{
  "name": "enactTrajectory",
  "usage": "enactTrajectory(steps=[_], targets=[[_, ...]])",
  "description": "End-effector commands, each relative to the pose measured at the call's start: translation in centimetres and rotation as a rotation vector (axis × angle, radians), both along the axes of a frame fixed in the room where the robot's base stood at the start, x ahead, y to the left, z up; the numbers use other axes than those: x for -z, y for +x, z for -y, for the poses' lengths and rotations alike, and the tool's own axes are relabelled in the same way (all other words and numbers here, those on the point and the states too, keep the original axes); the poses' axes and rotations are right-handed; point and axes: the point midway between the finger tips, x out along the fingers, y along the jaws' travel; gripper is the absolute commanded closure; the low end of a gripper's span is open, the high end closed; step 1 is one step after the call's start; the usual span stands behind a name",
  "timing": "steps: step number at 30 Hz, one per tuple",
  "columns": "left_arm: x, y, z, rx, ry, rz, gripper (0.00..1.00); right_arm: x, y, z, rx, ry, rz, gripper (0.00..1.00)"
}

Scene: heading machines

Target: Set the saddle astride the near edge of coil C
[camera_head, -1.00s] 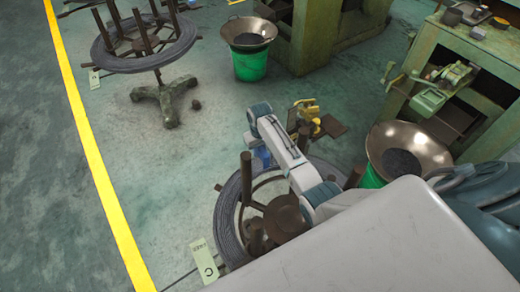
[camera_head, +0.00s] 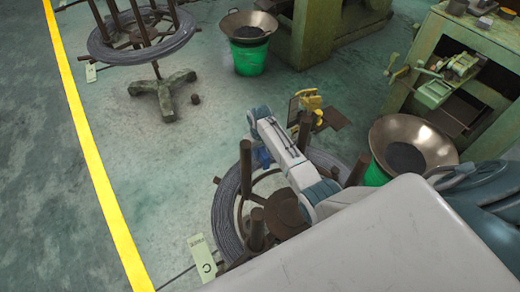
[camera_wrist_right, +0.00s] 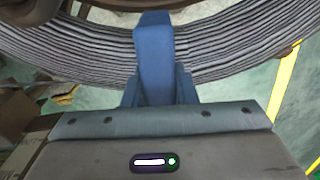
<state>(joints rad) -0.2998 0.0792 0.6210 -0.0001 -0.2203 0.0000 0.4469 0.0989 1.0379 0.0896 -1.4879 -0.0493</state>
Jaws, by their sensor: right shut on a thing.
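Coil C (camera_head: 228,214), a ring of dark grey wire on a brown stand with upright posts, lies at the lower middle of the head view, with a pale tag (camera_head: 203,258) marked C beside it. My right gripper (camera_head: 262,157) is over the coil's upper-left part in that view, pointing down. In the right wrist view it (camera_wrist_right: 157,92) is shut on a blue block-like piece, apparently the saddle (camera_wrist_right: 154,55), which overlaps the coil's wire band (camera_wrist_right: 230,50). I cannot tell whether the saddle touches or straddles the wire. My left gripper is not in view.
A second coil (camera_head: 160,50) stands at upper left. Bowls on green bases stand at upper middle (camera_head: 247,22) and right (camera_head: 405,140). A green machine (camera_head: 440,90) stands at right, and a yellow part (camera_head: 308,100) is beyond the gripper. The floor left of coil C is clear.

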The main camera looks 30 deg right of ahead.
Motion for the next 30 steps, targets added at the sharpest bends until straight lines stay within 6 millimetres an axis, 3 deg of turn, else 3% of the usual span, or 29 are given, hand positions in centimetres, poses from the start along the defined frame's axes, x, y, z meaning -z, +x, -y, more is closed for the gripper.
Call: enactTrajectory(steps=[14,15,18,30], targets=[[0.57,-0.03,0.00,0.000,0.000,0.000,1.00,0.96,-0.02,-0.04,0.000,0.000,0.000,1.00],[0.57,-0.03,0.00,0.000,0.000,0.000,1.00,0.98,-0.03,-0.04,0.000,0.000,0.000,0.69],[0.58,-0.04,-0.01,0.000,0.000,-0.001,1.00,1.02,-0.06,-0.11,0.000,0.002,0.000,0.49],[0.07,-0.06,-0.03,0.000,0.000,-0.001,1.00,0.72,-0.23,-0.27,-0.001,0.005,-0.005,0.49]])
